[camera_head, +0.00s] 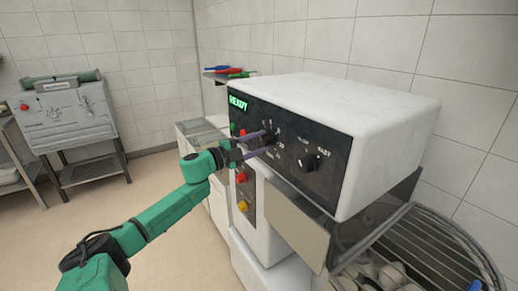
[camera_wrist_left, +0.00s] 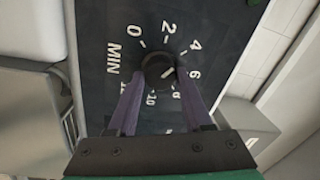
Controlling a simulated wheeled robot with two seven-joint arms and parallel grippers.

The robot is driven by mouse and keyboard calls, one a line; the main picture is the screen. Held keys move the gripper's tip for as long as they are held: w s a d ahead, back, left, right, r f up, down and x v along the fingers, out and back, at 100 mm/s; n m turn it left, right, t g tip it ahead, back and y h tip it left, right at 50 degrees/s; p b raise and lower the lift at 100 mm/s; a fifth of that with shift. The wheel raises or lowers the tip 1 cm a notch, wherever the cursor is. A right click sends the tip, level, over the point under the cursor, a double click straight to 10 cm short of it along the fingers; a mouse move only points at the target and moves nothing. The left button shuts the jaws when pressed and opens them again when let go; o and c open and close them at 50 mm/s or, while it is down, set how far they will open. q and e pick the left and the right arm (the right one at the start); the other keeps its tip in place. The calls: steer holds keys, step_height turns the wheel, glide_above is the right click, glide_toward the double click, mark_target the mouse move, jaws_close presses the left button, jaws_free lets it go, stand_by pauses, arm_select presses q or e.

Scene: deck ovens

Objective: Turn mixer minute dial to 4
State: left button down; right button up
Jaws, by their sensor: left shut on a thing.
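The mixer's minute dial (camera_wrist_left: 157,68) is a black round knob on a dark panel marked MIN, with white numbers around it. My left gripper (camera_wrist_left: 158,80) is shut on the dial, one purple finger on each side. The dial's white mark slants up and right, toward the 4 and 6 side; its exact reading is hard to tell. In the head view, my left gripper (camera_head: 262,143) reaches the same dial from the left and partly hides it. My right gripper is not in view.
The mixer's panel also has a second black knob (camera_head: 309,161), a green READY display (camera_head: 238,103), a red button (camera_head: 241,177) and a yellow button (camera_head: 243,206). A wire guard (camera_head: 440,235) is at lower right. A grey machine (camera_head: 62,117) stands at the far left.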

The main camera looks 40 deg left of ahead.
arm_select(q)
steer(key=shift+f+m+b, duration=0.1)
steer(key=shift+m+b, duration=0.4)
steer(key=shift+m, duration=0.4)
steer(key=shift+c, duration=1.6)
jaws_free()
steer(key=shift+s, duration=0.1)
steer(key=shift+s+a+f, duration=0.1)
steer(key=shift+s, duration=0.15)
steer(key=r+b+v, duration=0.1)
steer(key=v, duration=1.2)
steer(key=shift+s+a+f, duration=0.2)
steer(key=shift+s+f, duration=0.15)
steer(key=shift+f, duration=0.15)
